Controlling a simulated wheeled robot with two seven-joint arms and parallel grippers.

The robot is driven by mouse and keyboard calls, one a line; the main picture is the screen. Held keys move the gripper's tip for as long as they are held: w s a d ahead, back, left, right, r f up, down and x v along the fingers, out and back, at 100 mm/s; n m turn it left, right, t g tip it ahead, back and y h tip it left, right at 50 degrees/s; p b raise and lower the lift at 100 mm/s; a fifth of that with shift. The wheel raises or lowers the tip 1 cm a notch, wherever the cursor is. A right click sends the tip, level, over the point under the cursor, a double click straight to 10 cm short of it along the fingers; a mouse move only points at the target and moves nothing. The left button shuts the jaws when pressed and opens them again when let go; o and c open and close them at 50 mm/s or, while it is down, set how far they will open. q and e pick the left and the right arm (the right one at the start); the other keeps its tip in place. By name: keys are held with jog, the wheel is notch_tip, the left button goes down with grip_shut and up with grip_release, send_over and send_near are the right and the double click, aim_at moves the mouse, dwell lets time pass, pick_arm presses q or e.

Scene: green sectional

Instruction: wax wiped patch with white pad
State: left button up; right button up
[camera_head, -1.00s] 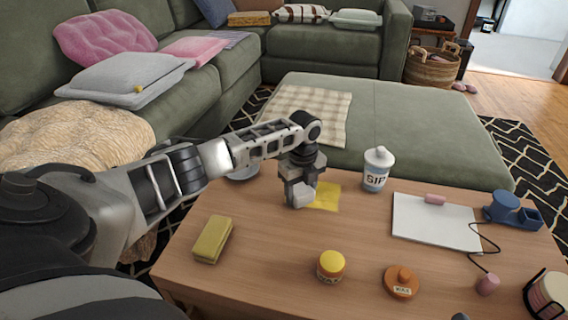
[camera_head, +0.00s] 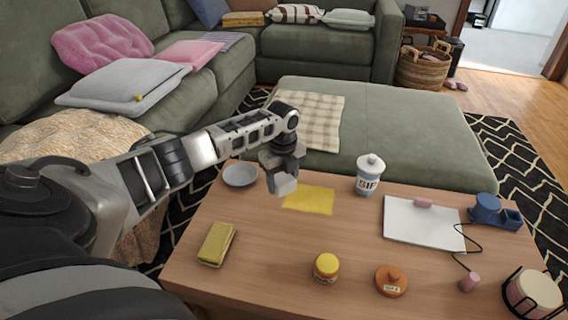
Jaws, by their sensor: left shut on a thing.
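My left gripper (camera_head: 281,172) is shut on a small white pad (camera_head: 285,185). It holds the pad at the left edge of a flat yellow patch (camera_head: 310,200) on the wooden table (camera_head: 270,235). I cannot tell whether the pad touches the tabletop. An orange tin labelled wax (camera_head: 391,281) sits near the table's front, to the right of a yellow-lidded jar (camera_head: 326,267). My right gripper is not in view.
A yellow sponge (camera_head: 217,243) lies at the front left and a grey dish (camera_head: 240,175) at the back left. A white SIF bottle (camera_head: 369,174) stands behind the patch. A white board (camera_head: 420,223) with a cord lies at the right. The table's middle is clear.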

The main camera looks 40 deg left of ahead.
pick_arm(q)
notch_tip(320, 180, up, 3)
jog(key=shift+f+p, duration=0.15)
jog(key=shift+p, duration=0.95)
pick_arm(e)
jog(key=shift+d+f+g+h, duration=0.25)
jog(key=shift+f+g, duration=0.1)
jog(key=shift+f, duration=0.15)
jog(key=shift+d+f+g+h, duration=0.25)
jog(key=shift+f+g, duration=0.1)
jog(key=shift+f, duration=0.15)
